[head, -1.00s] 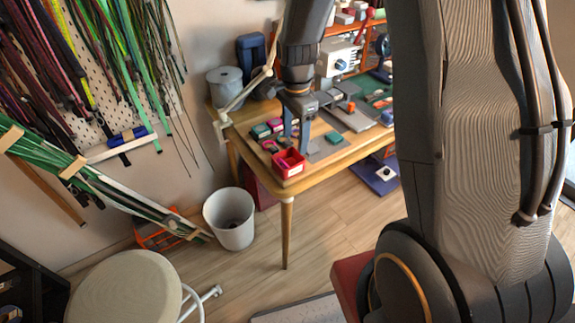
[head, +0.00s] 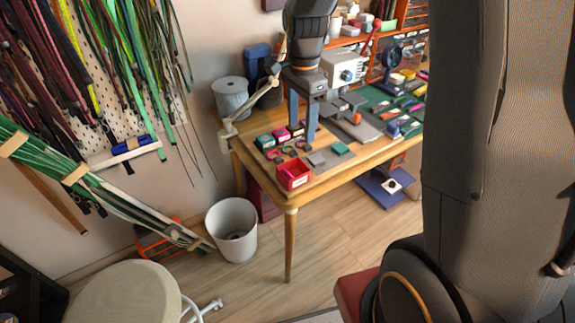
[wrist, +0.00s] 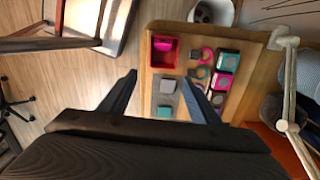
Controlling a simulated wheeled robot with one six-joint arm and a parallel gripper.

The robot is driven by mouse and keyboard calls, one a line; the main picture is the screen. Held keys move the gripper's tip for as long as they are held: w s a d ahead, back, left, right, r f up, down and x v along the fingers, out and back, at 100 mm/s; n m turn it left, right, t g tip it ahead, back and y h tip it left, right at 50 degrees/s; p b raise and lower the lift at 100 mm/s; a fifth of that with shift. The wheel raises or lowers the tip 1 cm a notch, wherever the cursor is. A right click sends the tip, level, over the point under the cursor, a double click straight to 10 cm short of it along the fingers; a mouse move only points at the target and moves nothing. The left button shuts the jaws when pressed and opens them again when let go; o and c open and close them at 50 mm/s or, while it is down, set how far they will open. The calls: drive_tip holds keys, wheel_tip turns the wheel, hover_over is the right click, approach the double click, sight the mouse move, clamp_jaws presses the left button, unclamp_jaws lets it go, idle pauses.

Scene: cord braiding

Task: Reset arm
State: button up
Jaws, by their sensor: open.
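My gripper (head: 303,118) is open and empty above the left part of the wooden table (head: 262,190), its two blue-grey fingers pointing down. In the wrist view my gripper (wrist: 160,95) has its fingers spread wide, with table and floor showing between and around them. Below it lie a red box (head: 293,174), small grey and teal blocks and several coloured pieces. The red box also shows in the wrist view (wrist: 155,58), holding something pink. Whether the fingertips clear the tabletop pieces by much is hard to tell.
A lamp arm (head: 250,105) and a grey spool (head: 231,98) stand at the table's back left. A white machine (head: 342,68) stands behind. A white bin (head: 232,228) and a round stool (head: 125,292) are on the floor. Cords hang on the left wall.

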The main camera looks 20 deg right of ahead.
drive_tip(key=s+f+n+t, duration=0.1)
drive_tip(key=s+n, duration=1.4)
drive_tip(key=s, duration=0.2)
drive_tip(key=shift+w, duration=0.1)
